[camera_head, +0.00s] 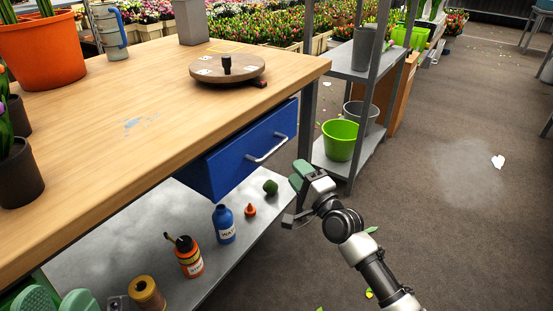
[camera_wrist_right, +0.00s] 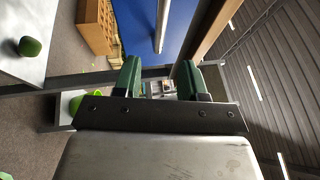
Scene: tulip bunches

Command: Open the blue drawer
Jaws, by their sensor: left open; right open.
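The blue drawer (camera_head: 230,157) sits under the right end of the wooden workbench, and I cannot tell whether it is slightly ajar. Its silver bar handle (camera_head: 268,150) is on the front. My right gripper (camera_head: 294,187) is open, just right of and below the handle, apart from it. In the right wrist view, the blue front (camera_wrist_right: 138,28) and the handle (camera_wrist_right: 160,28) lie beyond the open green fingers (camera_wrist_right: 158,80), with nothing between them. My left gripper (camera_head: 58,302) shows only as green fingers spread apart at the bottom left, cut off by the frame.
On the workbench (camera_head: 100,120) stand a round turntable (camera_head: 228,70), an orange pot (camera_head: 40,50) and dark pots. The shelf below holds a blue bottle (camera_head: 223,224), an orange-and-black bottle (camera_head: 189,258) and a twine spool (camera_head: 147,293). A rack with a green bucket (camera_head: 340,140) stands behind.

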